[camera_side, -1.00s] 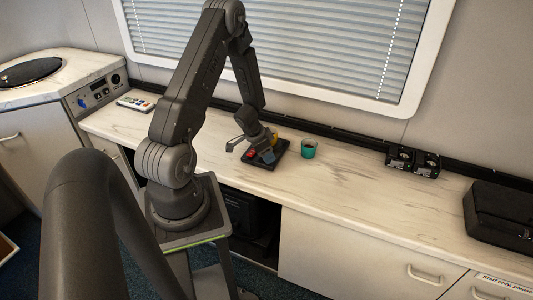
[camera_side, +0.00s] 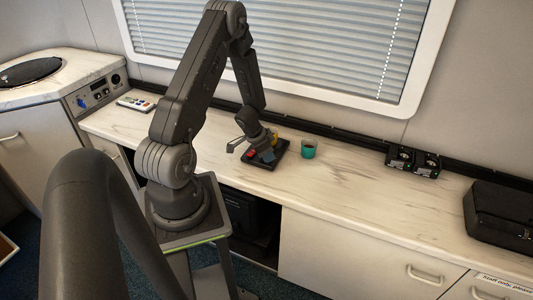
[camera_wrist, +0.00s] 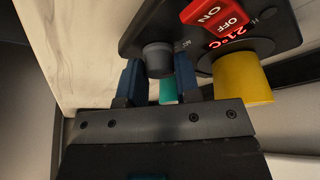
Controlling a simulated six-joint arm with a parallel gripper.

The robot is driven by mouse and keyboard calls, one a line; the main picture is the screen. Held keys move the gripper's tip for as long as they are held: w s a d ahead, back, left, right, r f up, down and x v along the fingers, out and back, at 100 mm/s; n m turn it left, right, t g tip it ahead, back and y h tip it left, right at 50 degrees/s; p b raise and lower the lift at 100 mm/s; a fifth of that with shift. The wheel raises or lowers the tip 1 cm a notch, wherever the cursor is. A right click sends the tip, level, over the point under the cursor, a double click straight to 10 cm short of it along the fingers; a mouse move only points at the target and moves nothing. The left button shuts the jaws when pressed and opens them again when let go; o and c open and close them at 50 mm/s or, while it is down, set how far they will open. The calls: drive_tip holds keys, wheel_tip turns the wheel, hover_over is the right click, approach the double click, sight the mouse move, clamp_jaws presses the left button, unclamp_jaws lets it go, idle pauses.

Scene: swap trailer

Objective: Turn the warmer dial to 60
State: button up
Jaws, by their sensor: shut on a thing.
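The warmer (camera_side: 280,151) is a small black unit on the counter below the window. In the wrist view its black panel (camera_wrist: 280,22) carries a grey round dial (camera_wrist: 158,58), a red ON/OFF switch and a red display (camera_wrist: 227,36) that reads 21°C. My gripper (camera_wrist: 158,74) has its two blue fingers shut on the dial, one on each side. In the side view my gripper (camera_side: 266,155) is low over the warmer and hides the dial. The dial's pointer cannot be made out.
A yellow cup (camera_wrist: 241,78) stands on the warmer's round plate beside my gripper. A teal cup (camera_side: 308,150) with dark contents stands just right of the warmer. A keypad device (camera_side: 137,104) lies to the left. Black boxes (camera_side: 412,160) stand at right; the counter between is clear.

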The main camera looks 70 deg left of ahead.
drive_tip(key=m+h, duration=0.2)
drive_tip(key=m, duration=0.3)
drive_tip(key=shift+a+m, duration=0.1)
drive_tip(key=shift+m, duration=0.3)
drive_tip(key=m, duration=0.2)
drive_tip(key=m+g+h, duration=0.1)
drive_tip(key=m, duration=0.1)
drive_tip(key=shift+w+m+g+h, duration=0.1)
drive_tip(key=shift+m+g+h, duration=0.2)
idle(0.4)
drive_tip(key=o, duration=0.9)
drive_tip(key=v, duration=1.4)
